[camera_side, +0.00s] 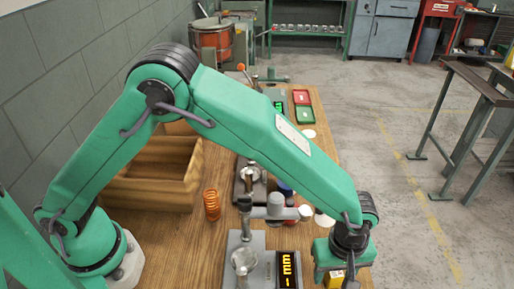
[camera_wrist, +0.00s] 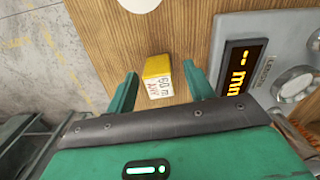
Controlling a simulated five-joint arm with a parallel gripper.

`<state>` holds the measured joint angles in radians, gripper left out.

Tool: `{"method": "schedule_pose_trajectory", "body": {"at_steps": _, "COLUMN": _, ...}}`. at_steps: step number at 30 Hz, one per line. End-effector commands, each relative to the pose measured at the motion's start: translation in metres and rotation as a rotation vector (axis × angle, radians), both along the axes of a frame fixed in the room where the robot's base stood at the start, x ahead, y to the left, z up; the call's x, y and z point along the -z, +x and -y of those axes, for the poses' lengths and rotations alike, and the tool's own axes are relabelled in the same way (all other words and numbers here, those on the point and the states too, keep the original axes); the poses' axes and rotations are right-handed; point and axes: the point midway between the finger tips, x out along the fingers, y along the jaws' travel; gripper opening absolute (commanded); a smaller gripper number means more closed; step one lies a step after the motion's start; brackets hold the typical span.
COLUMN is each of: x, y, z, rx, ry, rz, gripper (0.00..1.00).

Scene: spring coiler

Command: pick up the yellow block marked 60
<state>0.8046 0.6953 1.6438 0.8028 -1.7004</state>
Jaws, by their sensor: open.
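The yellow block (camera_wrist: 157,68) stands on the wooden bench in the wrist view, with a white label that reads 60 and further small marks. My gripper (camera_wrist: 160,90) is open, with one green finger on each side of the block and gaps between fingers and block. In the side view the yellow block (camera_side: 334,280) shows only in part, under my gripper (camera_side: 342,275) near the bench's right edge. The fingertips are mostly hidden there.
A grey machine with an orange mm display (camera_wrist: 242,67) stands close to the right finger in the wrist view. A white disc (camera_wrist: 139,3) lies beyond the block. In the side view an orange spring (camera_side: 212,205) and a wooden crate (camera_side: 150,190) are at the left.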

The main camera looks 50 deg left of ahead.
Motion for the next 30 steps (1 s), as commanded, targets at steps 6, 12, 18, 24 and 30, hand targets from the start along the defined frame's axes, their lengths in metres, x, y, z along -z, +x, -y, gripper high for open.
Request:
{"method": "schedule_pose_trajectory", "body": {"at_steps": 6, "x": -0.0004, "y": 0.0001, "z": 0.0001, "rx": 0.0, "ry": 0.0, "rz": 0.0, "gripper": 0.53}}
{"method": "schedule_pose_trajectory", "body": {"at_steps": 12, "x": -0.0005, "y": 0.0, "z": 0.0001, "rx": 0.0, "ry": 0.0, "rz": 0.0, "gripper": 0.27}}
{"method": "schedule_pose_trajectory", "body": {"at_steps": 18, "x": -0.0006, "y": 0.0, "z": 0.0001, "rx": 0.0, "ry": 0.0, "rz": 0.0, "gripper": 0.05}}
{"method": "schedule_pose_trajectory", "body": {"at_steps": 24, "x": -0.0011, "y": 0.0001, "z": 0.0002, "rx": 0.0, "ry": -0.001, "rz": 0.001, "gripper": 0.05}}
{"method": "schedule_pose_trajectory", "body": {"at_steps": 30, "x": -0.009, "y": 0.0004, "z": 0.0006, "rx": 0.0, "ry": -0.002, "rz": 0.002, "gripper": 0.05}}
